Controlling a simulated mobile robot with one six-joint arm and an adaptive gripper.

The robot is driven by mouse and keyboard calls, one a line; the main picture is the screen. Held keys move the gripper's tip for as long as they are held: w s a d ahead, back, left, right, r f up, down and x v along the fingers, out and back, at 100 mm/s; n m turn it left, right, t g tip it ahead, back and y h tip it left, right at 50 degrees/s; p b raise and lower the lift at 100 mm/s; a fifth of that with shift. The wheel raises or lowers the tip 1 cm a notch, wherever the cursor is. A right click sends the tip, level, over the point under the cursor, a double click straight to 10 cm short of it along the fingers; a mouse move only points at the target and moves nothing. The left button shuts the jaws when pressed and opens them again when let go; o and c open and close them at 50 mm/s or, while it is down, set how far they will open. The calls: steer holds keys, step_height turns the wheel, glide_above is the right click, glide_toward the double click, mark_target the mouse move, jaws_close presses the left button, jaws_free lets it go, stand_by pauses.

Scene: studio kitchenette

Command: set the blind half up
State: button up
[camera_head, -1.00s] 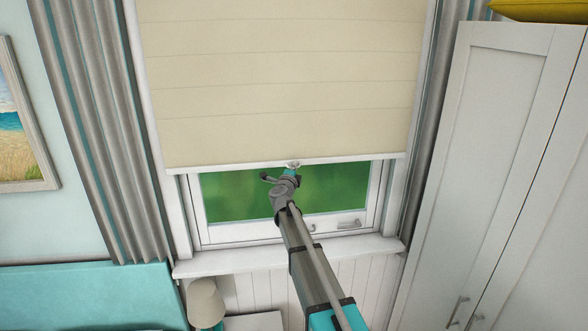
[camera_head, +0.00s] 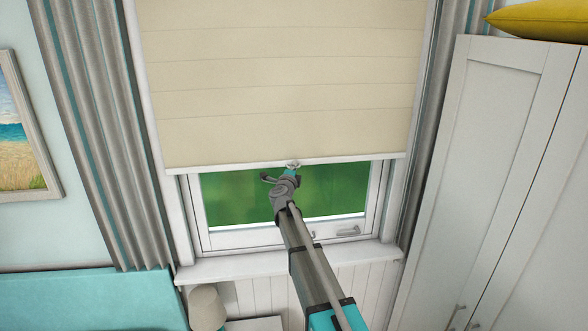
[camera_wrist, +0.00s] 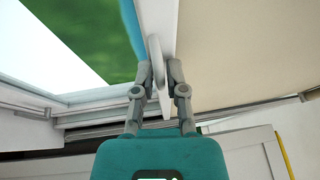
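The cream blind (camera_head: 285,90) hangs over the upper part of the window (camera_head: 235,205), with green showing below its white bottom bar (camera_head: 225,166). The blind's cream cloth (camera_wrist: 245,50) fills the right side there. The exact finger contact is partly hidden.
The white sill (camera_head: 230,268) runs below the window. Grey curtains (camera_head: 95,130) hang at the left, and a tall white cupboard (camera_head: 490,160) with a yellow cushion (camera_head: 540,22) on top stands at the right. A lamp (camera_head: 206,305) is below the sill.

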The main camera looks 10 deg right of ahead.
steer(key=shift+o, duration=1.2)
steer(key=shift+f, duration=0.25)
step_height(320, 180, down, 27)
steer(key=b, duration=2.8)
steer(key=r+v, duration=0.1)
steer(key=v, duration=0.9)
steer(key=shift+s+f, duration=0.2)
steer(key=shift+f, duration=0.15)
